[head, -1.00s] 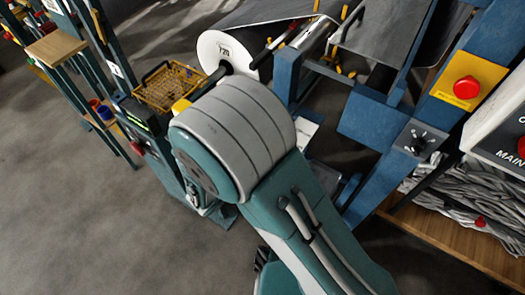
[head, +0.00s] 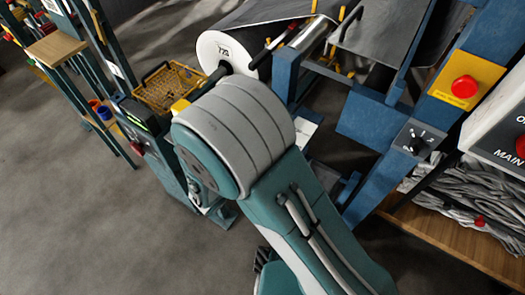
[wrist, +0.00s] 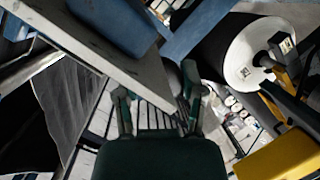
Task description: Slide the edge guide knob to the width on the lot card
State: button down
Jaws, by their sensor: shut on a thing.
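In the wrist view my gripper (wrist: 158,100) has its two dark fingers a little apart, with pale slats or marks beyond them. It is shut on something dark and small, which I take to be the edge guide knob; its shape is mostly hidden. In the head view my own arm hides the gripper and the knob. The roll end also shows at upper right in the wrist view (wrist: 243,55). I cannot pick out the lot card for certain.
A blue machine frame (head: 374,123) stands right of my arm, with a red button on a yellow box (head: 464,88) and a rotary switch (head: 417,143). A yellow basket (head: 168,88) is at left. A pale plate (wrist: 90,45) slants close by my fingers. Floor at left is clear.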

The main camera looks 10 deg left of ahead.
jog(key=shift+c, duration=0.9)
grip_release()
jog(key=shift+a+f, duration=0.15)
jog(key=shift+a, duration=0.05)
jog(key=shift+s, duration=0.1)
jog(key=v, duration=1.2)
jog(key=w+d+r+g, duration=0.1)
jog(key=d, duration=0.2)
jog(key=w+d+r+m+g+h, duration=0.1)
jog(key=d+r+g, duration=0.1)
jog(key=d, duration=0.1)
jog(key=w+d+r+m+g+h, duration=0.1)
jog(key=d+r+g, duration=0.1)
jog(key=d, duration=0.1)
jog(key=shift+w, duration=0.35)
jog(key=s+d+r+g+y, duration=0.1)
jog(key=s+d+r+y, duration=0.2)
jog(key=d+r, duration=0.4)
jog(key=s+d+r+m+g+y, duration=0.1)
jog(key=s+d+r+y, duration=0.2)
jog(key=d, duration=1.1)
notch_tip(320, 180, up, 5)
jog(key=y, duration=0.3)
jog(key=shift+s+m, duration=0.2)
jog(key=shift+m, duration=0.1)
